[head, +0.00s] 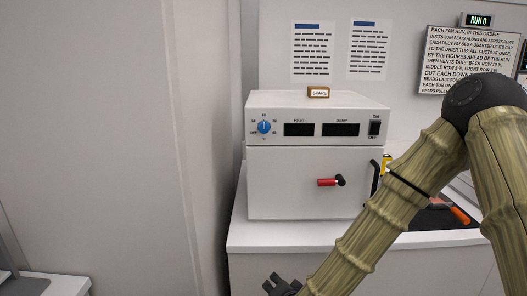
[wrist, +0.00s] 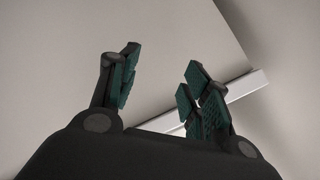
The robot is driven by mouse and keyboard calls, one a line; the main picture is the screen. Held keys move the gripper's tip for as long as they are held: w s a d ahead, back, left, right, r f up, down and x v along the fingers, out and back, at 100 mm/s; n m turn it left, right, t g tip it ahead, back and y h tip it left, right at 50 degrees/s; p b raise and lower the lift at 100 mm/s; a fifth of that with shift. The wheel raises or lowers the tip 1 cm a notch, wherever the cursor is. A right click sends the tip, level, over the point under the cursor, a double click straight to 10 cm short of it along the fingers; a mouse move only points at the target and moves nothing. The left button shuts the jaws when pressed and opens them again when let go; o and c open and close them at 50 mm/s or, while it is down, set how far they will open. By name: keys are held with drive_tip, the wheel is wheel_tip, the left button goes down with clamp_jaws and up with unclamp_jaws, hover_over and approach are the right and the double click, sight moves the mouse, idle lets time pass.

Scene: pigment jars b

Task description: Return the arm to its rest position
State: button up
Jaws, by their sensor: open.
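My gripper (wrist: 158,85) is open and empty in the wrist view, with green pads on its two dark fingers. Only pale, plain surfaces show beyond the fingers. In the head view, part of my gripper (head: 280,287) shows as a dark shape at the bottom edge, low in front of the white counter. My arm comes in from the right, bends high up and slants down to the left to the gripper. The fingertips are cut off or hidden in the head view.
A white oven (head: 310,183) with a blue dial and red-tipped handle stands on the white counter (head: 262,234). A "SPARE" tag (head: 319,92) sits on it. An orange-handled tool (head: 459,215) lies behind my arm. A grey wall (head: 95,120) fills the left; a white surface (head: 55,284) is at lower left.

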drive_tip(key=s+d+f+n+g+p, duration=0.1)
drive_tip(key=s+d+f+n+g, duration=0.2)
drive_tip(key=s+f, duration=0.55)
drive_tip(key=s+d+f+n+g, duration=0.1)
drive_tip(key=s+d+f+g, duration=0.1)
drive_tip(key=s+d+f, duration=0.6)
drive_tip(key=s+d+f+n+g, duration=0.1)
drive_tip(key=s+d+f+g, duration=0.1)
drive_tip(key=s, duration=0.4)
drive_tip(key=s+d+f+n+g+h, duration=0.1)
drive_tip(key=s+d+f+g, duration=0.1)
drive_tip(key=s+f, duration=0.3)
drive_tip(key=s+d+f+n+g+h+p, duration=0.1)
drive_tip(key=s+d+f, duration=0.2)
drive_tip(key=s, duration=0.5)
drive_tip(key=shift+f+g, duration=0.15)
drive_tip(key=shift+g, duration=0.25)
drive_tip(key=shift+w+d, duration=0.1)
